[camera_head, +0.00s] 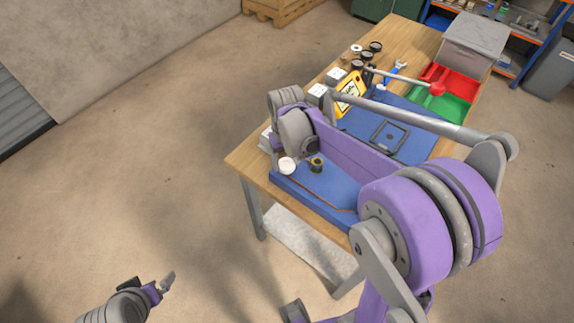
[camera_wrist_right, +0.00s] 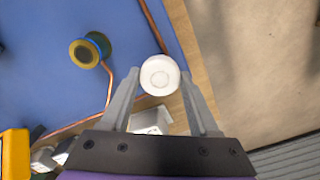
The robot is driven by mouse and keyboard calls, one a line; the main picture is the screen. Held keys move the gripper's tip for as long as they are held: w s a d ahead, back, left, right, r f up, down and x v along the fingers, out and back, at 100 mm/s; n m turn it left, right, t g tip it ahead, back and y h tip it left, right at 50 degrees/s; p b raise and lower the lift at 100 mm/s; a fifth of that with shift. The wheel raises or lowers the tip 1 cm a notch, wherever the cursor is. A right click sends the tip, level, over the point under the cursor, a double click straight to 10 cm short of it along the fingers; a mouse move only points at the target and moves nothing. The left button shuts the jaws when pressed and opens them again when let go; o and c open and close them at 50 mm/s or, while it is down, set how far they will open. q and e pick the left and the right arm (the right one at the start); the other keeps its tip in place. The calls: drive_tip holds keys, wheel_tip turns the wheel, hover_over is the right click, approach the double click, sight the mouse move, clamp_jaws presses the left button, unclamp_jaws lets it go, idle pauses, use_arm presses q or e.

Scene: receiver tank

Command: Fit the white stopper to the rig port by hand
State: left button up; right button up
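The white stopper (camera_head: 286,165) appears to be the round white piece by the near-left corner of the blue mat. In the right wrist view the stopper (camera_wrist_right: 160,75) shows round face up, between or just beyond my fingertips. My right gripper (camera_wrist_right: 160,72) has its fingers apart, with slim gaps at either side of the stopper; I see no firm contact. In the head view its fingers are hidden behind my purple arm. My left gripper (camera_head: 167,281) hangs over bare floor at lower left, away from the table. I cannot make out the rig port.
A wire spool (camera_head: 316,164) stands on the blue mat (camera_head: 290,186), with copper wire beside it. Floor on the left is clear.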

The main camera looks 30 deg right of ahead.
clamp_jaws()
